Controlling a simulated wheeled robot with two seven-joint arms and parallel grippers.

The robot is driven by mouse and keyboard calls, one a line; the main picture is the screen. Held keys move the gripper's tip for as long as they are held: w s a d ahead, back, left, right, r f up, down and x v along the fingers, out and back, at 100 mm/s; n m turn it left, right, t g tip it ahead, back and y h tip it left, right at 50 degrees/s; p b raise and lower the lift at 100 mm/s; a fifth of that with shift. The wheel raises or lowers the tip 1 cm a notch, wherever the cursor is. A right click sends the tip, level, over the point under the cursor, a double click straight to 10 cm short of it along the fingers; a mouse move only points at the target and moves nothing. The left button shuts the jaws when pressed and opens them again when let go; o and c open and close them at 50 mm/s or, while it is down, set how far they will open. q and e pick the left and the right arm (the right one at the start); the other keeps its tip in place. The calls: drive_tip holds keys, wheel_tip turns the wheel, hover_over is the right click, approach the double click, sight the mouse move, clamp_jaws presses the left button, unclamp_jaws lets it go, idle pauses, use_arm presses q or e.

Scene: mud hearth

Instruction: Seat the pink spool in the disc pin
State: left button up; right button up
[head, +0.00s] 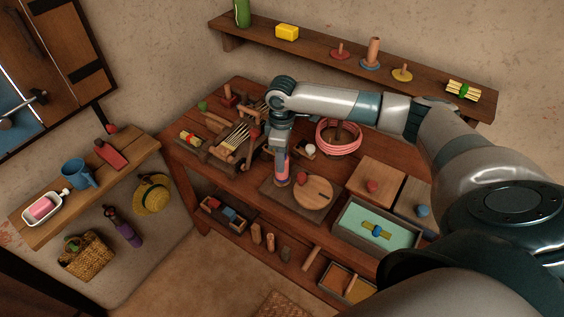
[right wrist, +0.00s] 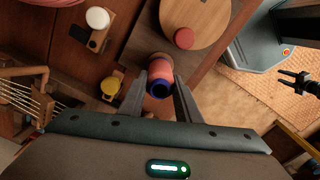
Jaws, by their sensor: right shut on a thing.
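The pink spool (head: 282,168) is between the fingers of my right gripper (head: 282,158), which is shut on it. In the right wrist view the spool (right wrist: 160,74) shows a dark blue end ring with a hole facing the camera. Its far end is over the edge of a wooden board, beside a round wooden disc (head: 318,187) with a red knob (head: 302,178). The disc also shows in the right wrist view (right wrist: 205,15). I cannot tell whether the spool touches the board, and I make out no pin under it. A small dark forked shape (right wrist: 293,82) may be my left gripper.
A pink rope coil (head: 339,149) lies behind the board. A wooden rack with thin sticks (head: 237,137) stands to the left. A lidded box with a red knob (head: 373,186) and a green tray (head: 350,213) stand to the right. A wall shelf (head: 325,52) runs behind.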

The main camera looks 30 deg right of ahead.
wheel_tip(320, 180, up, 9)
drive_tip(key=b, duration=0.2)
drive_tip(key=shift+b, duration=0.3)
idle(0.3)
